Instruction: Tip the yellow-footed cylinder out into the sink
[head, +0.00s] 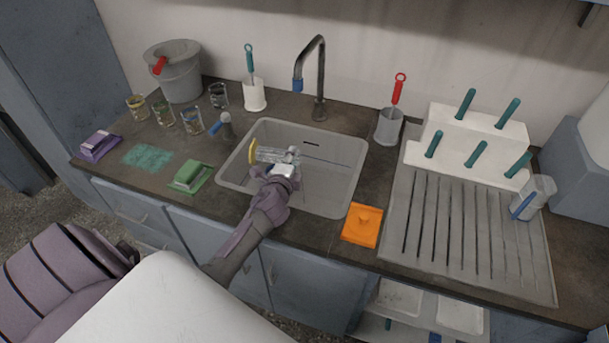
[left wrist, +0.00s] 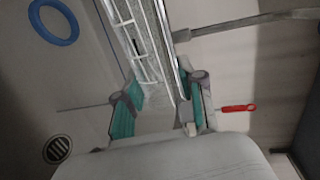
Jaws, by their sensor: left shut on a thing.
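The clear graduated cylinder (head: 270,156) lies about level over the sink in the head view. Its yellow foot (head: 252,151) points left and its other end points right, partly covered by my gripper. My left gripper (head: 288,167) is shut on it from the near side. In the left wrist view the cylinder's marked wall (left wrist: 140,40) passes between the teal-padded fingers (left wrist: 163,103). I cannot tell whether any liquid is inside. The grey sink (head: 335,195) is below, with its drain (left wrist: 57,150) in the left wrist view. My right gripper is out of view.
The tap (head: 319,75) stands behind the sink. A green block-like item (head: 190,176) and glass beakers (head: 192,122) are left of it. An orange item (head: 362,225) and a drainboard (head: 465,235) are right. A blue ring (left wrist: 53,38) shows in the left wrist view.

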